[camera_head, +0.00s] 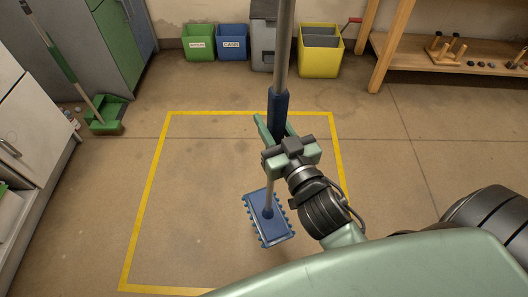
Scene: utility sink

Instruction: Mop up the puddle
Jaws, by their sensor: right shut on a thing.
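My right gripper (272,138) is shut on the blue grip of a mop (278,108). The mop's grey pole (284,45) runs up out of the top of the view. Its blue rectangular head (266,217) with a knobbly edge is below the gripper, inside a yellow taped outline (154,185) on the floor. I cannot tell whether the head touches the floor. No clear puddle shows inside the outline; the floor there looks dull and faintly stained, and my arm and body hide part of it. My left gripper is not in view.
Along the back wall stand a green bin (199,47), a blue bin (231,43), a grey container (264,50) and a yellow bucket (320,55). A wooden bench (400,72) is at right. A green broom and dustpan (106,116) stand at left by cabinets (30,105).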

